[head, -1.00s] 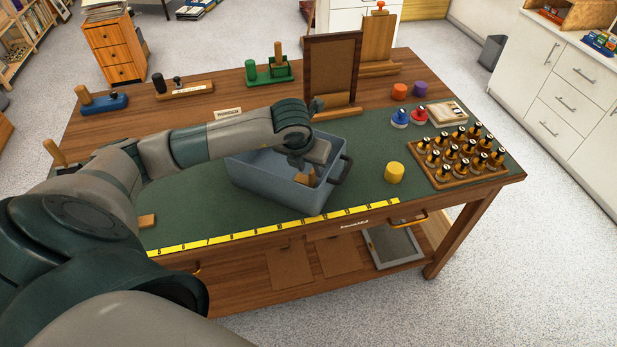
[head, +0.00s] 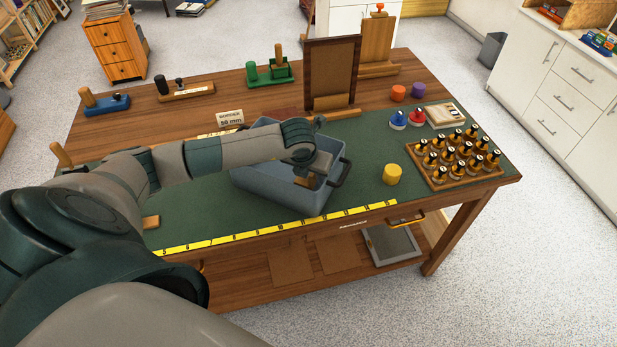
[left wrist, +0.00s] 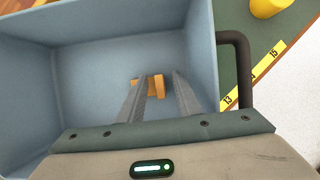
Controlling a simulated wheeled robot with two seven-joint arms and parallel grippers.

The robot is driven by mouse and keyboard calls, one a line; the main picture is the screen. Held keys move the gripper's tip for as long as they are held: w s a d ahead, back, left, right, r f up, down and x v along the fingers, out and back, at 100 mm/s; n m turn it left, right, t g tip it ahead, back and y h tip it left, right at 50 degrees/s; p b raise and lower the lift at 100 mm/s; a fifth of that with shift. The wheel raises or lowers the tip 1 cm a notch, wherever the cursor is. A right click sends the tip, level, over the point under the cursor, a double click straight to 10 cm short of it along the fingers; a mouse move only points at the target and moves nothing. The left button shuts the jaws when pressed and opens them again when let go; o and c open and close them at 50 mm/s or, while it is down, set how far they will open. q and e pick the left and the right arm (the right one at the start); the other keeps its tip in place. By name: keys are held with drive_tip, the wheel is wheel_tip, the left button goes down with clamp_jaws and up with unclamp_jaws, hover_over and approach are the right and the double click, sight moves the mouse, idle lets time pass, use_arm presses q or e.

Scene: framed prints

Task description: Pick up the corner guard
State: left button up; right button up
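The corner guard is a small orange-tan angled piece (left wrist: 156,86) on the floor of the blue-grey bin (left wrist: 95,85) in the left wrist view. A tan piece, seemingly the same guard (head: 302,182), shows inside the bin (head: 275,190) in the head view. My left gripper (left wrist: 160,80) points down into the bin with its two fingers apart. The left finger hides part of the guard; the right finger is clear of it. I cannot tell how high the fingertips are above the guard. My right gripper is not in view.
The bin walls surround my left gripper, with a dark handle (head: 341,170) at the right. A yellow cylinder (head: 392,174) and a rack of stamps (head: 455,160) stand to the right. A framed board (head: 331,75) stands behind. A yellow ruler (head: 270,232) lines the front edge.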

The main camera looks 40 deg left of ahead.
use_arm(q)
drive_tip(key=shift+c, duration=0.7)
clamp_jaws()
drive_tip(key=shift+w+r+b, duration=0.1)
drive_tip(key=shift+r+b, duration=0.2)
drive_tip(key=shift+r, duration=0.25)
wheel_tip(320, 180, up, 8)
drive_tip(key=b, duration=0.3)
drive_tip(key=shift+r, duration=0.5)
